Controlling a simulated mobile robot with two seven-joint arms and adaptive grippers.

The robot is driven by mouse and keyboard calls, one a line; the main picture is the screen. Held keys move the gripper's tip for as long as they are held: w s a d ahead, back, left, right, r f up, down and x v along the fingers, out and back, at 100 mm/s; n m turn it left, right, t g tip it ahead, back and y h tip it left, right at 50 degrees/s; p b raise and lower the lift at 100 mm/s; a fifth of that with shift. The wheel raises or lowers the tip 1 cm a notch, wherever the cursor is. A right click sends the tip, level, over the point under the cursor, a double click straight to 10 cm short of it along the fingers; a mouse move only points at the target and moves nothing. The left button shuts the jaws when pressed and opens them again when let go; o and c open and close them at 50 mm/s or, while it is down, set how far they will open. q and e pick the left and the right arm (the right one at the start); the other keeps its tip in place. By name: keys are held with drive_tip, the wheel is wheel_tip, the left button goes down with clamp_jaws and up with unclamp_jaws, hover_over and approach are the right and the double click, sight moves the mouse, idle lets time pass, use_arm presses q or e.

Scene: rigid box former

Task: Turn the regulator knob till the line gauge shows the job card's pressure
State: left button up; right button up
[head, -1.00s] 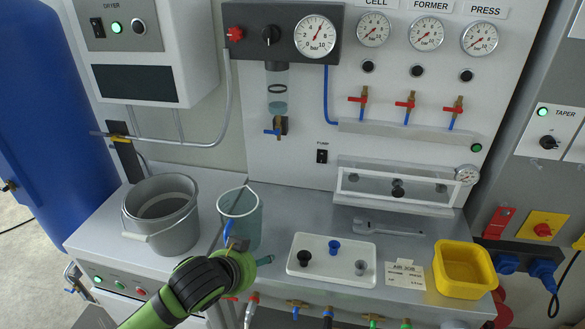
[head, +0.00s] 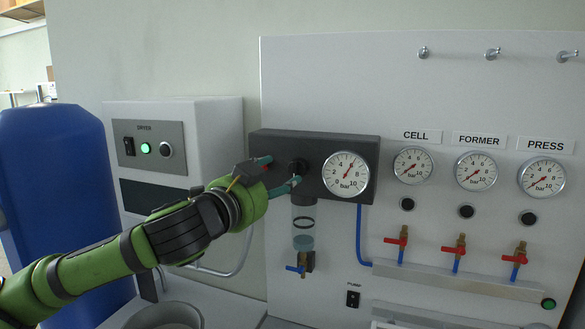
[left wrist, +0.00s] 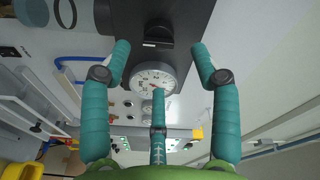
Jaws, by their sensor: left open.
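The black regulator knob (head: 298,166) sits on the front of a dark grey regulator box (head: 262,146). The round white line gauge (head: 345,176) is at the right of this box; its needle points up and right, near 6 bar. My left gripper (head: 283,171) is open, its teal fingers reaching towards the knob, one above and one below. In the left wrist view the knob (left wrist: 158,32) shows between the two outer fingertips, apart from both; the line gauge (left wrist: 155,78) shows beyond the middle finger. The job card cannot be made out now. My right gripper is not in view.
The dryer box (head: 215,118) is left of the regulator. A clear filter bowl (head: 303,222) hangs below it, and a blue hose (head: 359,235) runs down beside it. The CELL (head: 412,166), FORMER (head: 476,171) and PRESS (head: 541,177) gauges are to the right.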

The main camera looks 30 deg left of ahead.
sight(292, 172)
use_arm(q)
drive_tip(key=w+p, duration=0.2)
drive_tip(key=w, duration=0.1)
drive_tip(key=w+p, duration=0.1)
drive_tip(key=shift+w+a+r, duration=0.1)
drive_tip(key=shift+w+a, duration=0.15)
drive_tip(key=shift+w, duration=0.15)
drive_tip(key=shift+w+f+p, duration=0.2)
drive_tip(key=shift+w+p, duration=0.25)
drive_tip(key=shift+w, duration=0.25)
